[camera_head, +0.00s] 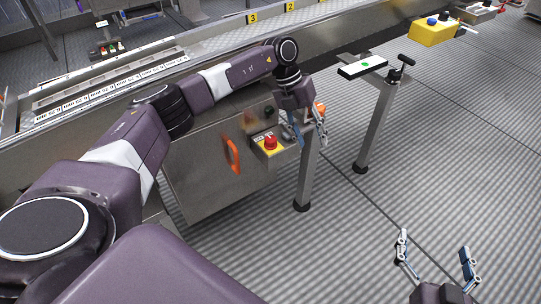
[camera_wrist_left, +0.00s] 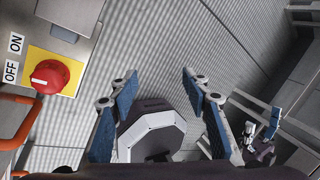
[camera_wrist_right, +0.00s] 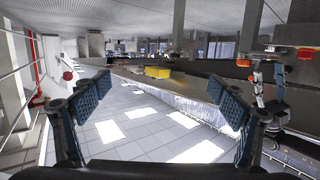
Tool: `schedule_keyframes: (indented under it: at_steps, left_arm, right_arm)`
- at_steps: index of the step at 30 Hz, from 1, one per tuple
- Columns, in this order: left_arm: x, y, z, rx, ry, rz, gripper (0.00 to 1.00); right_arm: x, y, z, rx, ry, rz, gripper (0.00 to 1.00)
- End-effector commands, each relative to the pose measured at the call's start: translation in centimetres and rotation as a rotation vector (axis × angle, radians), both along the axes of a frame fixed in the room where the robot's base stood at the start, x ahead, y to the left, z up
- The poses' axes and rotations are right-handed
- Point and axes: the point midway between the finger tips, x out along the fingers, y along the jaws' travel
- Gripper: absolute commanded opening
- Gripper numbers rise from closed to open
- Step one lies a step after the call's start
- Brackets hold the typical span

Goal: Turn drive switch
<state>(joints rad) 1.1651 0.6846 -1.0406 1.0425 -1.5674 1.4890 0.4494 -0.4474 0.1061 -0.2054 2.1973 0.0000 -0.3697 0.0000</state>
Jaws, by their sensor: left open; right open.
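The drive switch (camera_head: 270,142) is a red knob on a yellow plate on a grey box beside the conveyor. In the left wrist view the red knob (camera_wrist_left: 50,76) is at the far left, with ON and OFF labels beside it. A white mark on the knob faces the OFF side. My left gripper (camera_head: 310,141) is open, just right of the switch and apart from it. Nothing is between its fingers in the left wrist view (camera_wrist_left: 160,75). My right gripper (camera_head: 434,244) is open and empty over the floor at lower right.
An orange handle (camera_head: 232,154) is on the grey cabinet left of the switch. A metal post (camera_head: 308,175) stands close to my left gripper. A second stand (camera_head: 376,125) is further right. The conveyor (camera_head: 340,45) runs behind. The floor at right is clear.

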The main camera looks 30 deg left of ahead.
Motion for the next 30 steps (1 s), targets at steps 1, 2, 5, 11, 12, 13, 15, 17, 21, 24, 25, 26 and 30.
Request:
schedule_keyframes:
  at_steps: [1, 2, 5, 11, 12, 13, 15, 17, 21, 24, 25, 26, 30]
  left_arm:
    - [0.0, 2.9, -0.7, 0.098, -0.003, -0.003, 0.44]
    - [-0.2, 4.3, -0.5, 0.149, 0.002, -0.004, 0.44]
    - [-0.8, 8.5, 0.5, 0.29, 0.019, 0.012, 0.44]
    - [-1.6, 12.4, 2.0, 0.42, 0.04, 0.042, 0.44]
    - [-1.6, 12.6, 2.0, 0.428, 0.041, 0.044, 0.44]
    - [-1.7, 12.7, 1.9, 0.431, 0.042, 0.045, 0.44]
    - [-1.7, 12.7, 1.5, 0.433, 0.044, 0.044, 0.44]
    - [-1.7, 12.7, 0.9, 0.432, 0.045, 0.044, 0.44]
    - [-1.7, 12.6, -0.8, 0.43, 0.044, 0.044, 0.44]
    - [-1.7, 12.6, -2.0, 0.43, 0.045, 0.044, 0.44]
    - [-1.7, 12.6, -2.3, 0.429, 0.045, 0.044, 0.44]
    - [-1.7, 12.6, -2.7, 0.429, 0.045, 0.044, 0.44]
    - [-1.7, 12.6, -4.0, 0.428, 0.044, 0.043, 0.44]
  right_arm:
    - [-0.2, 0.0, 0.3, 0.011, -0.047, 0.001, 0.89]
    - [-0.4, 0.0, 1.2, 0.016, -0.069, 0.001, 0.89]
    - [-0.9, 0.0, 3.7, 0.032, -0.132, 0.002, 0.89]
    - [-1.6, -0.1, 6.4, 0.048, -0.195, 0.004, 0.89]
    - [-1.6, -0.1, 6.8, 0.051, -0.205, 0.005, 0.89]
    - [-1.6, -0.1, 7.0, 0.053, -0.214, 0.005, 0.89]
    - [-1.6, 0.0, 7.7, 0.06, -0.243, 0.007, 0.89]
    - [-1.6, 0.1, 8.5, 0.07, -0.277, 0.009, 0.89]
    - [-1.8, 0.4, 10.9, 0.099, -0.387, 0.016, 0.89]
    - [-2.2, 0.5, 12.7, 0.122, -0.473, 0.02, 0.89]
    - [-2.4, 0.5, 13.3, 0.13, -0.498, 0.022, 0.89]
    - [-2.6, 0.5, 13.8, 0.137, -0.524, 0.023, 0.89]
    - [-3.5, 0.6, 16.1, 0.167, -0.628, 0.029, 0.89]
